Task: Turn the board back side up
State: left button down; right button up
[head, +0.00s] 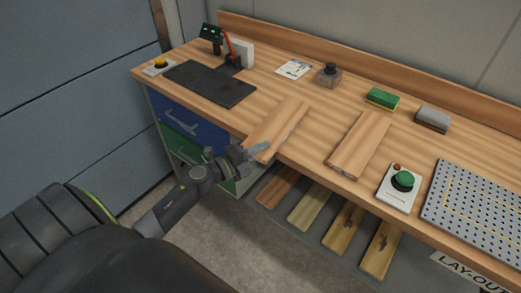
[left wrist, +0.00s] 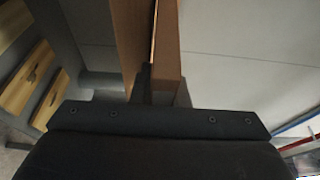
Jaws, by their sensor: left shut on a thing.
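A light wooden board (head: 280,128) lies at the front edge of the bench, its near end at the edge. My left gripper (head: 257,149) is shut on this near end, with the arm reaching in from the lower left. In the left wrist view, a narrow wooden strip, apparently the board (left wrist: 168,60), runs away from the dark gripper body. The fingertips are mostly hidden there. A second wooden board (head: 360,145) lies flat on the bench to the right, apart from the first. My right gripper is not in view.
A dark mat (head: 210,83) lies on the bench at left. A green-button box (head: 399,187) and a perforated plate (head: 478,212) are at right. A green block (head: 382,98) and grey block (head: 433,117) stand behind. Several boards (head: 312,206) lie on a lower shelf.

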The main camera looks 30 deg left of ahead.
pick_arm(q)
jog(key=c, duration=1.3)
grip_release()
